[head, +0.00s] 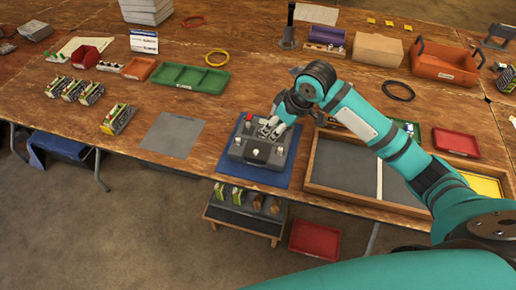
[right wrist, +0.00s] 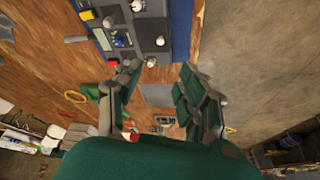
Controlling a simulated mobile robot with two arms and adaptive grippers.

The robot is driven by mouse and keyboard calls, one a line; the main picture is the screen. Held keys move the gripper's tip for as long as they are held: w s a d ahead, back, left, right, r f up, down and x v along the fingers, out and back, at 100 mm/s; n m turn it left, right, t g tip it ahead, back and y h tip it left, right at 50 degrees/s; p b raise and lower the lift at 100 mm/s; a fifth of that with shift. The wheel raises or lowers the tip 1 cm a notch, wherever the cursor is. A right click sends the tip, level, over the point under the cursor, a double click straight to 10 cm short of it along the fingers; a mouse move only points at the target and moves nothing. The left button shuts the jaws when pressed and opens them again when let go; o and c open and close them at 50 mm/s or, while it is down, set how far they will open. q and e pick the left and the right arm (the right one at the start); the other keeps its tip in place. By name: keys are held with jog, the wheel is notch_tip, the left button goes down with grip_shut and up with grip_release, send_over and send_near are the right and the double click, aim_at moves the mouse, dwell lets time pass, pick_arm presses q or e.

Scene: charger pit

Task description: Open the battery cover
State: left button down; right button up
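A grey device (head: 262,138) sits on a blue mat (head: 238,166) near the front edge of the wooden table. It has a red knob and a darker front part with a pale knob. In the right wrist view the device (right wrist: 150,27) shows at the top, with small coloured and white knobs. I cannot tell which part is the battery cover. My right gripper (head: 268,130) is over the device and hides some of its top. In the right wrist view its fingers (right wrist: 156,72) are apart with nothing between them. Contact with the device cannot be judged. My left gripper is not in view.
A wooden-rimmed tray (head: 308,170) stands close to the right of the mat. A grey plate (head: 172,134) lies to its left. A green tray (head: 188,78) and several battery-like packs (head: 118,119) are further left. A low shelf (head: 243,213) and a red bin (head: 314,240) are below the edge.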

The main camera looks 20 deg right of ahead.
aim_at(256, 151)
jog(key=p+x, duration=0.1)
jog(key=x, duration=1.6)
jog(key=shift+a+r, duration=0.1)
grip_shut()
